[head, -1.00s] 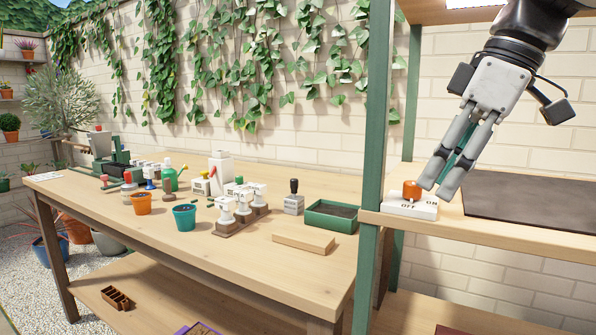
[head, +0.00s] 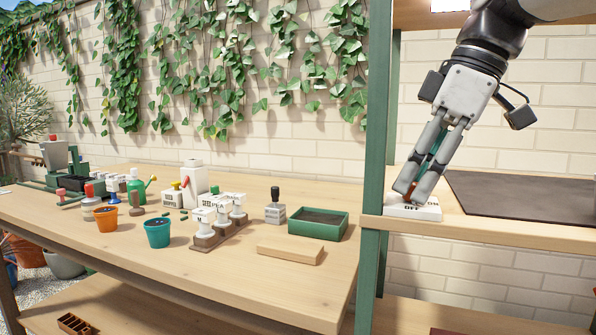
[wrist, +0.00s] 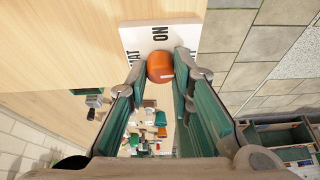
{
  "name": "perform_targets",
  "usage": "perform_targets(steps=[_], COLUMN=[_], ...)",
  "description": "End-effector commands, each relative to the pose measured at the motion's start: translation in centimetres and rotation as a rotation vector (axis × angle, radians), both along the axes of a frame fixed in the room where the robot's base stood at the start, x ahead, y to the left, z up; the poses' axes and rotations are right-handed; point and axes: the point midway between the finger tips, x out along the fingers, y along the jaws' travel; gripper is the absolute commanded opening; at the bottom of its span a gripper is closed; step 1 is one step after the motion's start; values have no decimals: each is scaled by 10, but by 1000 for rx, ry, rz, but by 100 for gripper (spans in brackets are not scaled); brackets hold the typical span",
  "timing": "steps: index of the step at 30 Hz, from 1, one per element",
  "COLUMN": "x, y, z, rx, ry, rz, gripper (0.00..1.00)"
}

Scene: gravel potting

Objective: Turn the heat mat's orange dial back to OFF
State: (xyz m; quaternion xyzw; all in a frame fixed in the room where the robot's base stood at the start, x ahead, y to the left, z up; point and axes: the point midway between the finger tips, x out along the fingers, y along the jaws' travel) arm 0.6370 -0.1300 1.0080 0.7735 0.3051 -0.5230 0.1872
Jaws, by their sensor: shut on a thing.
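The orange dial (wrist: 160,67) sits on a white control box (head: 428,211) at the left end of the shelf. In the wrist view the dial lies between the fingertips of my gripper (wrist: 162,72), and a small pale mark shows on it. ON can be read on the box beyond the dial. In the head view my gripper (head: 413,194) is shut on the dial from above and hides most of it; OFF shows on the box's front. Where the dial points I cannot tell. The dark heat mat (head: 520,205) lies flat to the right of the box.
A green shelf post (head: 377,150) stands just left of the box. The workbench beyond it holds a green tray (head: 318,224), a wooden block (head: 290,250), stamps on a stand (head: 207,238), and a teal pot (head: 158,233). Air above the mat is free.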

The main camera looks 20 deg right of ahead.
Motion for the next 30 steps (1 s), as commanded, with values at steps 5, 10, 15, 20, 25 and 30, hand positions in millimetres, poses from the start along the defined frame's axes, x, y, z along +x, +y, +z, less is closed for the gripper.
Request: perform_targets(steps=[5,10,15,20,25,30], x=[-1,-1,-1,-1,-1,-1], y=[1,1,1,1,1,0], z=[0,0,0,0,0,2], rx=[0,0,1,0,0,-1], ry=[1,1,2,1,1,0], rz=[-71,-123,-124,-123,-123,-122], gripper=[0,0,0,41,41,41])
